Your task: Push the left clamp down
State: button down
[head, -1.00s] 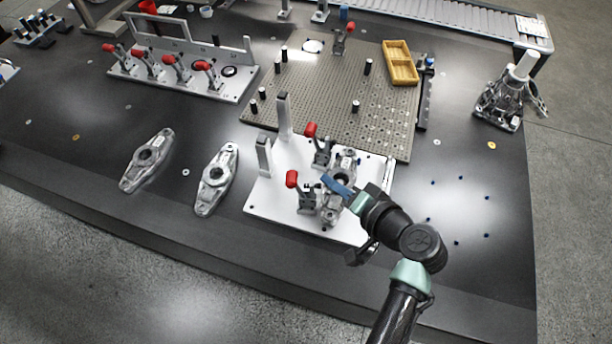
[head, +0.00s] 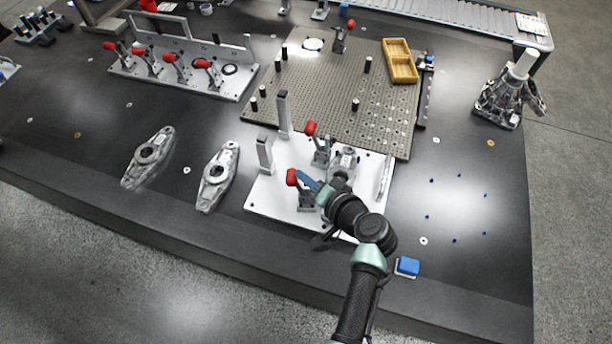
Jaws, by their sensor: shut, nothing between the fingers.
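The white fixture plate (head: 268,200) carries two toggle clamps with red handles. The left clamp (head: 291,177) is the nearer one, and its red handle stands up. The other clamp (head: 310,129) is behind it, handle also up. A metal casting (head: 346,158) sits on the plate to their right, mostly hidden by my arm. My gripper (head: 307,180), with blue fingers, is shut and empty. Its tip is just right of the left clamp's red handle; I cannot tell whether they touch. The gripper and wrist hide part of this clamp's base.
Two upright grey posts (head: 284,112) stand at the plate's left and back. Two loose castings (head: 218,177) lie to the left. A perforated plate (head: 330,90) with black pins and a yellow tray (head: 400,62) is behind. A blue block (head: 408,265) sits at right front.

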jog(key=shift+a, duration=0.1)
jog(key=shift+a+h+p, duration=0.25)
jog(key=shift+h+p, duration=0.05)
jog(key=shift+p, duration=0.1)
jog(key=shift+a, duration=0.1)
jog(key=a+f+n+g+h+p, duration=0.1)
jog(key=a+f+n+h, duration=0.3)
jog(key=a, duration=0.5)
notch_tip(320, 180, down, 2)
jog(key=h, duration=0.3)
jog(key=shift+w+a, duration=0.25)
jog(key=shift+a, duration=0.1)
jog(key=shift+s+f, duration=0.1)
jog(key=shift+f, duration=0.05)
dwell(0.3)
